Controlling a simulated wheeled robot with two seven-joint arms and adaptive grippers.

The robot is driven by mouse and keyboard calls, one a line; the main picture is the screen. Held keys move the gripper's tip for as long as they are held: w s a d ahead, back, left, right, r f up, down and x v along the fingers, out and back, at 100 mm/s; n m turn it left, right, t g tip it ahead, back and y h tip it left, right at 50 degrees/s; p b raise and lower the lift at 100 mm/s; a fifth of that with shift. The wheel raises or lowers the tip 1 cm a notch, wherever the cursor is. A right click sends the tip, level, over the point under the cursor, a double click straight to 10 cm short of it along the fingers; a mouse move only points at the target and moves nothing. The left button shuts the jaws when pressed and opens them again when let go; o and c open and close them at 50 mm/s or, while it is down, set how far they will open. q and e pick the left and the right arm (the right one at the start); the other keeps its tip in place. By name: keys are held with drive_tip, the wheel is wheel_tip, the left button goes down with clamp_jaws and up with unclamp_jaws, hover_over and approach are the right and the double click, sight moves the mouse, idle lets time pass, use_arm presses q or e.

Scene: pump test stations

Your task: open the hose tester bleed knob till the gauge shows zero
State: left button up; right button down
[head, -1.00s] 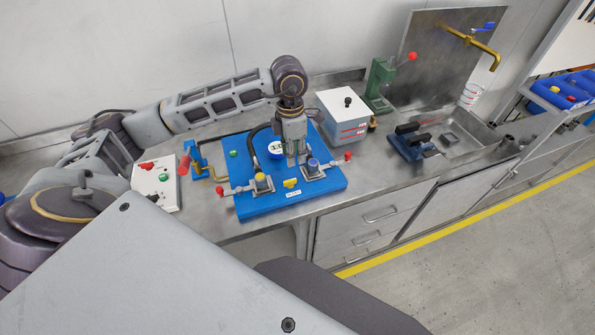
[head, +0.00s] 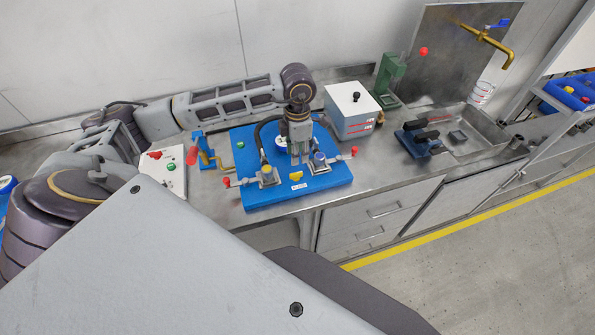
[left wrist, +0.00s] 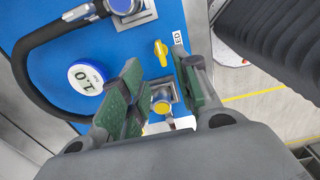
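The hose tester is a blue plate (head: 262,196) on the bench with a black hose (head: 257,138) and a hose clamp on each side. Its round gauge (left wrist: 85,77) reads 1.0 in the left wrist view; in the head view it (head: 280,143) is partly hidden by my left gripper. The yellow bleed knob (head: 296,176) sits at the plate's front middle and shows in the left wrist view (left wrist: 161,52). My left gripper (head: 299,158) points down above the plate behind the knob. Its fingers (left wrist: 160,68) are apart and empty. My right gripper is out of view.
Left of the tester are a blue hand pump (head: 204,152) and a white button panel (head: 165,174). Behind right stand a white box (head: 352,112) and a green press (head: 389,78). A blue vice-like fixture (head: 424,138) is farther right by the sink.

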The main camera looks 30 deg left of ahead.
sight(298, 172)
use_arm(q)
wheel_tip(298, 172, down, 10)
drive_tip(key=shift+p, duration=0.7)
clamp_jaws()
